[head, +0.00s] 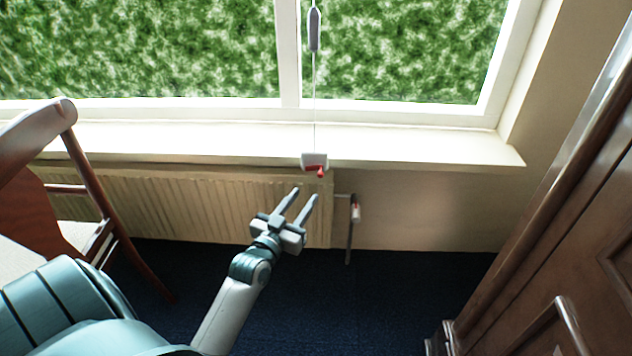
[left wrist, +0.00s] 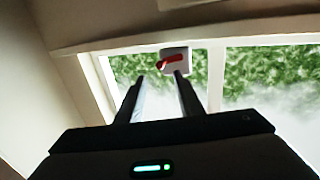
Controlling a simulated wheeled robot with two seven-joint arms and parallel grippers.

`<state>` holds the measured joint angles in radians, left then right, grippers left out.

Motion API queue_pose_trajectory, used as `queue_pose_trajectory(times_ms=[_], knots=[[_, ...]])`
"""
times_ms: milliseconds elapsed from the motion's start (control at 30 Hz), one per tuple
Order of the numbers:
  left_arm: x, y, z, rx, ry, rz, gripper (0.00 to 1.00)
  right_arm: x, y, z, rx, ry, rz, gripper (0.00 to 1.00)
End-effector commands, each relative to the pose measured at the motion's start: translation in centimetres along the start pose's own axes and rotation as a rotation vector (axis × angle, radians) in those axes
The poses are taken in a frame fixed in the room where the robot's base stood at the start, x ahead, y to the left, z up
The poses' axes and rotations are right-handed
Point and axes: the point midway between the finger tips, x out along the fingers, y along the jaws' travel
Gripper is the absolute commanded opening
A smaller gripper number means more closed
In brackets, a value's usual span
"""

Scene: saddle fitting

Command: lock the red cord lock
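The red cord lock (head: 320,171) is a small red lever on a white block (head: 309,160) at the front edge of the window sill. A thin cord runs up from it to a grey pull (head: 314,30). My left gripper (head: 304,196) is open and empty, just below the cord lock in the head view. In the left wrist view the red lever (left wrist: 170,61) lies slanted across the white housing (left wrist: 181,53), beyond the open fingertips (left wrist: 160,78). I see no contact between the fingers and the lever. My right gripper is in neither view.
A ribbed radiator (head: 200,211) is under the sill (head: 430,146), with a valve (head: 355,208) and pipe at its right end. A wooden chair (head: 85,180) stands at the left. A dark wooden cabinet (head: 560,250) fills the right. Blue carpet (head: 400,300) is clear between them.

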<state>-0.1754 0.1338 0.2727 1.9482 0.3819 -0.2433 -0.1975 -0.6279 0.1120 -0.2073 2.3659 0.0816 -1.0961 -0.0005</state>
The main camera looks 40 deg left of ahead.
Motion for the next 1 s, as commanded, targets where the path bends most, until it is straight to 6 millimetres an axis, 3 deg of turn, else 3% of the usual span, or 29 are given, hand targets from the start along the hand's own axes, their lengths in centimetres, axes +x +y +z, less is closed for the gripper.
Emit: queue_pose_trajectory(times_ms=[300, 500, 1000], knots=[[5.5, 0.0, 0.0, -0.002, 0.002, 0.0, 0.34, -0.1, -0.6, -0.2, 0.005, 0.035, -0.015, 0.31], [7.8, 0.0, 0.0, -0.001, 0.001, 0.0, 0.34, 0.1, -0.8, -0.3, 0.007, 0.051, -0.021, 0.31], [8.8, 0.0, 0.0, 0.0, 0.0, 0.0, 0.32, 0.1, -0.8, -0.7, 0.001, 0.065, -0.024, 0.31]])
